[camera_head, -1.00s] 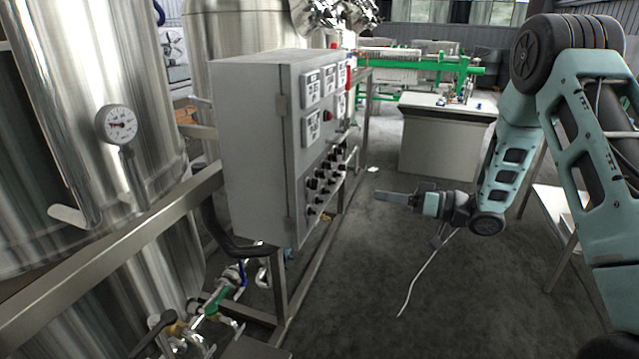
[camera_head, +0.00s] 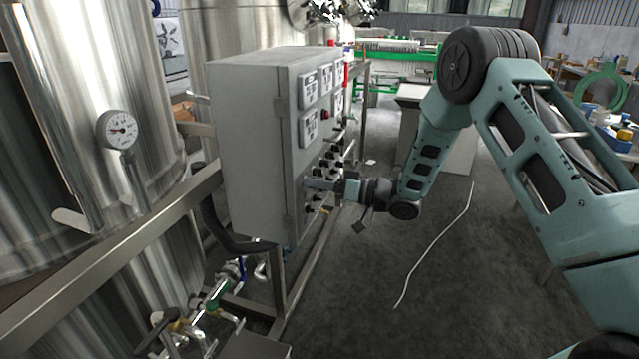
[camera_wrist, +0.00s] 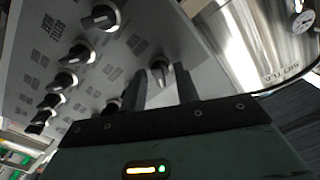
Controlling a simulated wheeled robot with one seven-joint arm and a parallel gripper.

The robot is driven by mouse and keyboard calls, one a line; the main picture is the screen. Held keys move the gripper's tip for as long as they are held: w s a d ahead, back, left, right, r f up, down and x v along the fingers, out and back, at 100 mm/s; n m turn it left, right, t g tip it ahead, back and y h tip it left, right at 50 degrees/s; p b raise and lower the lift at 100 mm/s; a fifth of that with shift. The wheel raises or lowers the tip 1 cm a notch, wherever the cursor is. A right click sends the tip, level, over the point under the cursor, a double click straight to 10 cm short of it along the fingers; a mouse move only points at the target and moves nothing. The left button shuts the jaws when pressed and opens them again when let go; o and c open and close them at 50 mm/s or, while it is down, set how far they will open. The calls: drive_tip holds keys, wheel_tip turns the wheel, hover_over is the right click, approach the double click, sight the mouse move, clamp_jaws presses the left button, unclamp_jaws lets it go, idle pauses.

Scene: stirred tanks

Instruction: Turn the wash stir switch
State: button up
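The grey control box (camera_head: 240,150) carries rows of black rotary switches (camera_head: 334,164) on its front face. In the wrist view several black switches (camera_wrist: 70,80) with light rims sit on the panel (camera_wrist: 40,45). Their labels are too blurred to read, so I cannot tell which is the wash stir switch. My gripper (camera_head: 309,184) is at the lower part of the panel face. In the wrist view my gripper (camera_wrist: 160,76) is open, its two dark fingers apart. One switch (camera_wrist: 160,66) shows between the fingertips; I cannot tell whether they touch it.
A steel tank with a pressure gauge (camera_head: 118,129) stands at the left.

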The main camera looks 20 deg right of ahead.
clamp_jaws()
drive_tip(key=shift+f+n+b, duration=0.1)
drive_tip(key=shift+n+b, duration=0.2)
drive_tip(key=shift+b, duration=0.1)
drive_tip(key=shift+n+b, duration=5.7)
drive_tip(key=shift+b, duration=0.3)
